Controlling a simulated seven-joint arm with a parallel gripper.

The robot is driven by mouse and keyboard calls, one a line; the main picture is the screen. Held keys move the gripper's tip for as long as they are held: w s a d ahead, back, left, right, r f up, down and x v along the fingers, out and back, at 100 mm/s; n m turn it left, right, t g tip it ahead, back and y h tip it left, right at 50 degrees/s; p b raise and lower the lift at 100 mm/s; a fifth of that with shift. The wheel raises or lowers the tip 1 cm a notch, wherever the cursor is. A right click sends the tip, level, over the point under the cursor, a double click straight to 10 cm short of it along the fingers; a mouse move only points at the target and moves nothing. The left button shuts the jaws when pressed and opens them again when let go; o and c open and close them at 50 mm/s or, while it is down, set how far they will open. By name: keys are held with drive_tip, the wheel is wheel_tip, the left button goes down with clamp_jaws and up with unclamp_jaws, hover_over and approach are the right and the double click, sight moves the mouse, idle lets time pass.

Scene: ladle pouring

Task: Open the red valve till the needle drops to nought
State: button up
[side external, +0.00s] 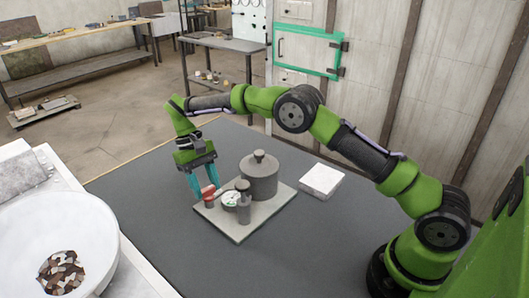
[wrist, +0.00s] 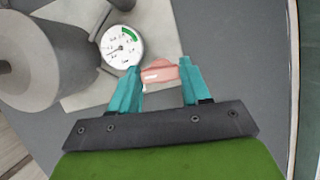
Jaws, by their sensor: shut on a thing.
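The red valve (side external: 209,190) sits at the left of a grey base plate (side external: 240,232), and its handle (wrist: 160,74) shows pinkish red in the wrist view. My gripper (side external: 204,189) reaches down to it with teal fingers. In the wrist view my gripper (wrist: 162,72) has one finger at each end of the handle and is shut on it. The round white gauge (side external: 230,199) stands just right of the valve. Its dial (wrist: 122,46) has a green arc and a small dark needle, whose reading is too small to tell.
A grey lidded vessel (side external: 259,178) and a short grey post (side external: 243,206) stand on the same plate, close by the gauge. A white block (side external: 321,180) lies to the right. A white bowl (side external: 75,232) with brown pieces stands at the left. The grey table's front (side external: 150,225) is bare.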

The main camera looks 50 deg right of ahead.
drive_tip(key=shift+w+r+n, duration=0.1)
drive_tip(key=shift+n, duration=0.4)
drive_tip(key=shift+h, duration=0.3)
drive_tip(key=o, duration=1.1)
drive_tip(key=shift+c, duration=0.2)
drive_tip(key=shift+w+r, duration=0.15)
drive_tip(key=shift+r, duration=0.15)
wheel_tip(320, 180, up, 9)
drive_tip(key=shift+w, duration=0.4)
